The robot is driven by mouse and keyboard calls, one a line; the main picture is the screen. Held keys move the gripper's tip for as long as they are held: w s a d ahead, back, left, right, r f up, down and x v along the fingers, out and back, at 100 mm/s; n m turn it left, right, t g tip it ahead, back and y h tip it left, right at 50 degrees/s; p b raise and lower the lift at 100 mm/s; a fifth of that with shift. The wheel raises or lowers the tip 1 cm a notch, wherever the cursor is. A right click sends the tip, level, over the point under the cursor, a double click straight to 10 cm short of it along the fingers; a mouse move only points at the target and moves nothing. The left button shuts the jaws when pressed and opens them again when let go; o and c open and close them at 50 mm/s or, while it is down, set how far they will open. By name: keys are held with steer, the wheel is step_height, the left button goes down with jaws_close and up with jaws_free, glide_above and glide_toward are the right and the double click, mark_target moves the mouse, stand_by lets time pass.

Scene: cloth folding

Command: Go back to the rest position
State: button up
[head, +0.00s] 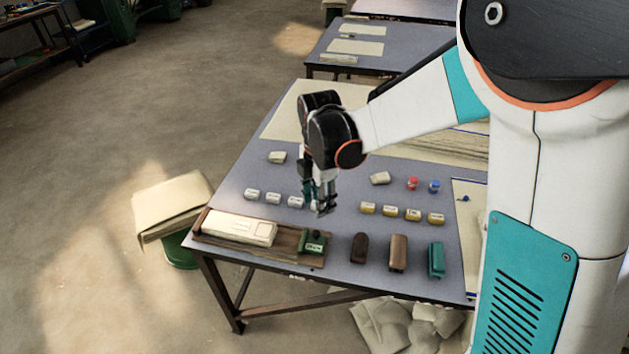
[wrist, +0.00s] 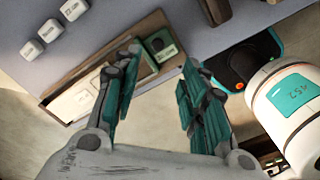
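My gripper (head: 319,206) hangs from my arm over the front half of the grey table (head: 335,205), fingers pointing down. In the wrist view its two teal and grey fingers (wrist: 160,62) are spread apart, with nothing held between them. Below and past the fingers lies the wooden tray (head: 289,240), which holds a pale flat piece (head: 238,228) and a small green block (head: 313,243). I cannot tell the exact height of the fingertips above the table.
White labelled pieces (head: 273,197) and yellow ones (head: 402,212) stand in rows. Brown and teal blocks (head: 436,260) line the front edge. A folded beige cloth (head: 172,208) lies on a green stool at left. Grey cloth (head: 405,325) lies below. Open floor (head: 110,270) is at left.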

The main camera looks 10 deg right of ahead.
steer(key=s+d+r+m+t, duration=0.3)
steer(key=s+d+r+m, duration=0.3)
steer(key=s+m, duration=0.3)
steer(key=s+d+r+m+t, duration=0.4)
steer(key=s+d+r+m, duration=0.2)
steer(key=s+m, duration=0.4)
steer(key=r+m, duration=0.1)
steer(key=m, duration=0.3)
steer(key=shift+s+d+r, duration=0.15)
steer(key=shift+s+r, duration=0.05)
steer(key=shift+r, duration=0.05)
